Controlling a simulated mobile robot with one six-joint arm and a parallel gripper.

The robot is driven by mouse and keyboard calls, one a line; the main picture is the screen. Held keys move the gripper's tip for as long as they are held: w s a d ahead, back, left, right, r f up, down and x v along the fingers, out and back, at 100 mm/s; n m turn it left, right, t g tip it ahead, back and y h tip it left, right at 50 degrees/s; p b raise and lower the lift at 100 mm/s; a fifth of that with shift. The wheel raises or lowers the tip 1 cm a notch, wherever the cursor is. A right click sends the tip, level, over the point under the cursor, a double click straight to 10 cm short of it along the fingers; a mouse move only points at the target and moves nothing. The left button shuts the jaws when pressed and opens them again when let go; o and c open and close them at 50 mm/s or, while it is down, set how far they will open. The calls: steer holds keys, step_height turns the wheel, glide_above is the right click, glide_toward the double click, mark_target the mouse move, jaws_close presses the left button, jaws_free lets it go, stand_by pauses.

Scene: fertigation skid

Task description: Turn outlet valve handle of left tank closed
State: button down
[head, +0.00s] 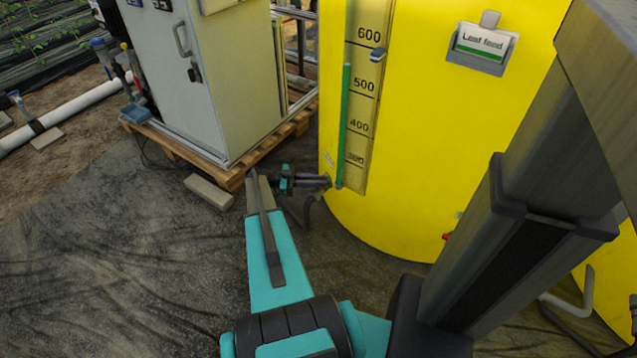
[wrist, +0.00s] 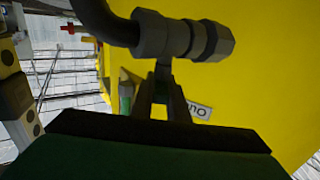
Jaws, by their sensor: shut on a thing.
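The left tank (head: 420,120) is large and yellow, with a "Leaf feed" label and a level scale. My gripper (head: 325,182) is at its lower left side, small and partly dark in the head view. In the wrist view my gripper's fingers (wrist: 163,75) are close together just under a grey pipe fitting with a hex nut (wrist: 185,38). They are shut on the outlet valve handle, mostly hidden between the fingers and the fitting. The handle's exact angle cannot be told. A partly hidden tag (wrist: 200,110) shows beside the fingers.
A dark hose (wrist: 108,20) bends out of the fitting, close to the fingers. A grey cabinet (head: 235,85) stands on a wooden pallet left of the tank, with a block (head: 208,192) on the ground before it. Open dark ground sheet (head: 110,250) lies at the left.

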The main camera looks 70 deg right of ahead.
steer(key=shift+s+f+m+g+y+b, duration=0.1)
steer(key=shift+f+m+g+y+b, duration=0.2)
steer(key=shift+m+y+b, duration=0.65)
steer(key=shift+a+r+y+b, duration=0.15)
steer(key=shift+y+b, duration=0.4)
steer(key=shift+b, duration=0.55)
steer(key=c, duration=1.7)
jaws_free()
steer(key=shift+r, duration=0.1)
steer(key=shift+r, duration=0.15)
